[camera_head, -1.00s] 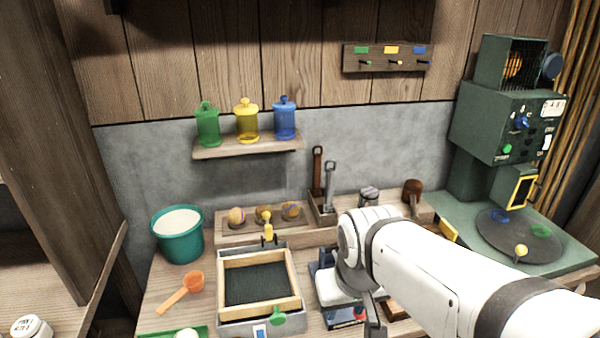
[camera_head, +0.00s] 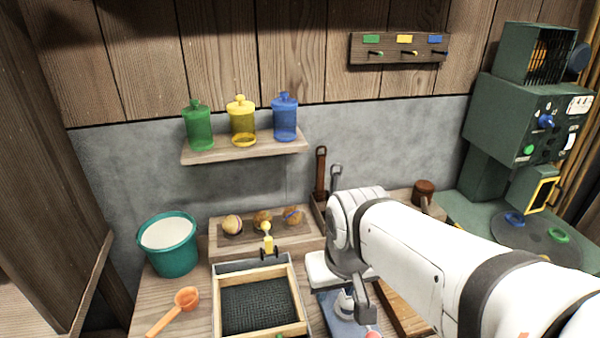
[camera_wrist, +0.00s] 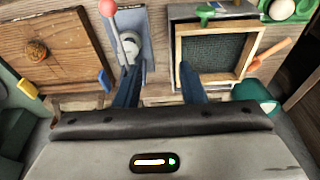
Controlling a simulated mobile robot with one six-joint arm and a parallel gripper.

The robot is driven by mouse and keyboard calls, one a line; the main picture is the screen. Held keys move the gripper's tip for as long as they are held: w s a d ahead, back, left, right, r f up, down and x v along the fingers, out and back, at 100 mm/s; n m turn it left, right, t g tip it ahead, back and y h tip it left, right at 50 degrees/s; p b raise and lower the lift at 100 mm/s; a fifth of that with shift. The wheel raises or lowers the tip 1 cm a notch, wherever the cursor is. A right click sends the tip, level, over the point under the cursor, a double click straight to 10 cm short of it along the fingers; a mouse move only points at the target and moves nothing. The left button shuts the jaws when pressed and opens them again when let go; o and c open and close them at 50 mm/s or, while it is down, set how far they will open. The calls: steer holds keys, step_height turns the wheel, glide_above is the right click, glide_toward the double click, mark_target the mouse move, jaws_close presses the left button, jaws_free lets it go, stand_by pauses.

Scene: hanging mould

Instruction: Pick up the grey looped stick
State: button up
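The grey looped stick (camera_head: 336,176) stands upright in a small wooden holder (camera_head: 318,208) at the back of the bench. Its looped top shows in the head view; its lower part is hidden behind my arm. A brown stick (camera_head: 321,172) stands beside it on the left. My gripper (camera_wrist: 160,80) is open and empty in the wrist view, its two dark blue fingers spread apart. The stick does not show in the wrist view, and my gripper is apart from it.
A wooden-framed tray with dark mesh (camera_head: 302,290) lies in front. A teal bucket (camera_head: 193,262) and an orange scoop (camera_head: 187,298) are on the left. A shelf (camera_head: 187,157) holds coloured jars above. A green machine (camera_head: 500,120) stands on the right.

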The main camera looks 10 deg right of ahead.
steer(key=shift+o, duration=0.8)
steer(key=shift+w, duration=0.2)
steer(key=shift+o, duration=0.4)
steer(key=w+d+f+t+p, duration=0.1)
steer(key=w+d+t+p, duration=0.1)
steer(key=w, duration=0.9)
steer(key=w+d+f+t+h+p, duration=0.1)
steer(key=w+d+t, duration=0.3)
steer(key=w, duration=0.8)
steer(key=shift+w+d+f+t+p, duration=0.15)
steer(key=shift+d+f+t+p, duration=0.15)
steer(key=shift+d+f+p, duration=0.2)
steer(key=t+p, duration=0.2)
steer(key=t, duration=0.2)
glide_toward(336, 190)
steer(key=w+a, duration=0.1)
steer(key=a, duration=0.2)
steer(key=w+d+f+t+p, duration=0.1)
steer(key=w, duration=0.2)
steer(key=w+d+f+t+y+p, duration=0.1)
steer(key=w+t+p, duration=0.1)
steer(key=w+d+f+t+p, duration=0.1)
steer(key=w+f+p, duration=0.1)
steer(key=w, duration=0.1)
steer(key=shift+w+d+t, duration=0.3)
steer(key=shift+d+t, duration=0.1)
steer(key=shift+w, duration=0.5)
steer(key=shift+c, duration=0.6)
